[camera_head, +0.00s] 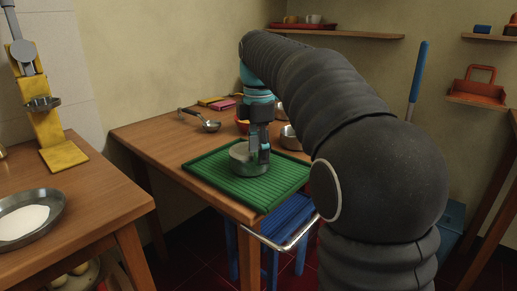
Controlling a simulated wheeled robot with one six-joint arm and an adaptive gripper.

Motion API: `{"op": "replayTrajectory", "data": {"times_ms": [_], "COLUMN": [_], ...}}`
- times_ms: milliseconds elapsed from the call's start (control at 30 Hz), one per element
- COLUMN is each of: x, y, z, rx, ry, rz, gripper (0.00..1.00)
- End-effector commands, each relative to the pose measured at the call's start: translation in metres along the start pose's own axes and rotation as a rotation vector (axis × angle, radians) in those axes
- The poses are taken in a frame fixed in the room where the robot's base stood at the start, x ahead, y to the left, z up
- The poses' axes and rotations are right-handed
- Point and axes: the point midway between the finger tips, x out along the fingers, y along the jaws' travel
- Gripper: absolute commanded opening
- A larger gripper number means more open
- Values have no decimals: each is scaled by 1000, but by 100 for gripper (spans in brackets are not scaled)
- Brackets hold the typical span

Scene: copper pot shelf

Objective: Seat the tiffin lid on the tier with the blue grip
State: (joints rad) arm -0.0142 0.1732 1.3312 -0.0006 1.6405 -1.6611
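A round metal tiffin piece (241,160) sits on the ribbed green mat (273,194) on the wooden table. I cannot tell whether it is a tier or the lid. My gripper (259,158) points down at its right side and hides part of it. Whether the fingers touch it, or are open or shut, is not clear. Another round metal container (290,139) stands behind the mat, to the right of my gripper. A further metal piece (280,112) shows partly behind my gripper. No blue grip can be made out on any of them.
A ladle (209,125), an orange-red bowl (242,126) and small pink and yellow items (222,104) lie toward the table's back. My arm covers the table's right side. A side table at left holds a pan of white powder (28,218) and a yellow press (48,125).

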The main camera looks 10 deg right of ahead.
Motion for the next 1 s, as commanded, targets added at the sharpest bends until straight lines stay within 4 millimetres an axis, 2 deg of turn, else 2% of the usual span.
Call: {"op": "replayTrajectory", "data": {"times_ms": [367, 700, 1000], "x": [-6, -53, -74], "y": [1, 1, -1], "z": [0, 0, 0], "rx": [0, 0, 9], "ry": [0, 0, 0], "rz": [1, 3, 3], "gripper": [61, 61, 61]}}
